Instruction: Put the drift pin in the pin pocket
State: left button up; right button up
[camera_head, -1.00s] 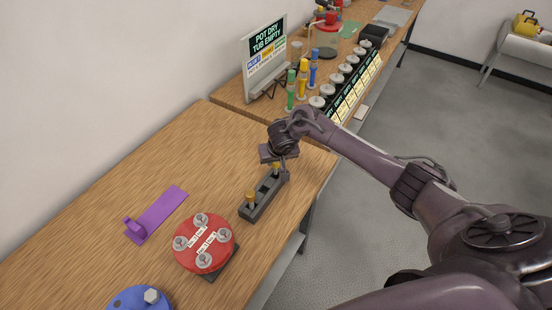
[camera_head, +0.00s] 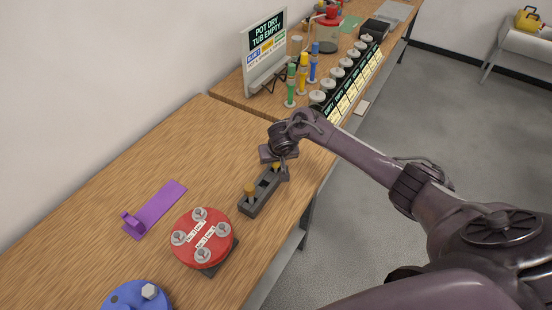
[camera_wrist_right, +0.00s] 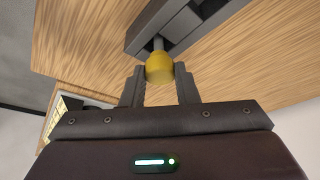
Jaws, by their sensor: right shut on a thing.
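A dark grey block (camera_head: 262,196) lies near the table's right edge with pockets along its top. One yellow-headed pin (camera_head: 250,191) stands in its near end. A second yellow-headed pin (camera_head: 276,166) is at its far end. My right gripper (camera_head: 284,163) is at this far pin. In the right wrist view the gripper (camera_wrist_right: 161,80) is shut on the yellow head (camera_wrist_right: 160,68), and the grey shank runs to the grey block (camera_wrist_right: 180,28). I cannot tell whether the shank's tip is seated. No label marks the drift pin or pin pocket. My left gripper is out of view.
A red disc with several bolts (camera_head: 203,238), a blue disc (camera_head: 134,297) and a purple strip (camera_head: 160,208) lie on the near table. Coloured bottles (camera_head: 302,82), a sign stand (camera_head: 264,52) and a row of labelled pots (camera_head: 345,82) stand beyond.

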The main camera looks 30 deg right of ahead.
jog(key=shift+f, duration=0.3)
jog(key=o, duration=1.1)
jog(key=shift+r, duration=0.1)
jog(key=shift+r+p, duration=1.1)
jog(key=shift+p, duration=0.25)
jog(key=shift+r+p, duration=0.8)
jog(key=shift+r, duration=2.5)
